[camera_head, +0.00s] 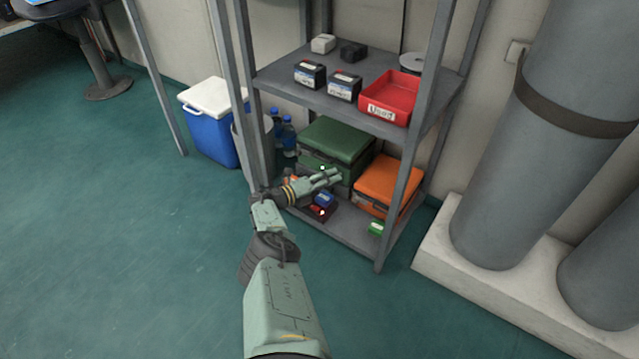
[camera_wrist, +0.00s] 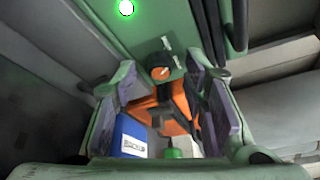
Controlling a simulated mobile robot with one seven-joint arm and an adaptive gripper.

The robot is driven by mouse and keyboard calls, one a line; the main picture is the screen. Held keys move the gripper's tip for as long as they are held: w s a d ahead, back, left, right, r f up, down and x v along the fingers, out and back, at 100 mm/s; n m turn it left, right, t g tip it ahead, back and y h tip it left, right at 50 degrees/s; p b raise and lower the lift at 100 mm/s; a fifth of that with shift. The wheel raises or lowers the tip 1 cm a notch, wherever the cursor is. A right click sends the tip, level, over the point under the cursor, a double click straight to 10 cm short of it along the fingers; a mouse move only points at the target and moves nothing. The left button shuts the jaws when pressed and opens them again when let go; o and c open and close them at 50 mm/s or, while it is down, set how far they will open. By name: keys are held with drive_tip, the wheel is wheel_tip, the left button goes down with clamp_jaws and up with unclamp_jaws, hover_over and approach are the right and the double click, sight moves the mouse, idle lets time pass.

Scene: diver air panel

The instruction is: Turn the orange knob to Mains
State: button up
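A round orange knob (camera_wrist: 160,73) with a short white pointer mark shows in the wrist view, on a green panel. The pointer slants toward the upper right. Small pale plates sit above and right of it; I cannot read "Mains" on them. My gripper (camera_wrist: 163,86) is open, a finger with purple pads on each side of the knob and apart from it. In the head view my gripper (camera_head: 335,176) reaches over the lower shelf in front of a green case (camera_head: 341,140); I cannot make out the knob there. A green light (camera_wrist: 126,7) glows on the panel.
A blue block (camera_wrist: 130,136) reading "BACKUP" and an orange body show below the knob. In the head view an orange case (camera_head: 388,183) sits right of the green one. Grey shelf posts (camera_head: 397,205) frame the space; the upper shelf holds a red bin (camera_head: 392,92).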

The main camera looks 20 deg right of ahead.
drive_tip(key=shift+s+a, duration=0.15)
drive_tip(key=shift+a, duration=0.55)
drive_tip(key=shift+s+a+r, duration=0.15)
drive_tip(key=shift+s+a, duration=0.15)
drive_tip(key=shift+a, duration=0.35)
drive_tip(key=v, duration=0.9)
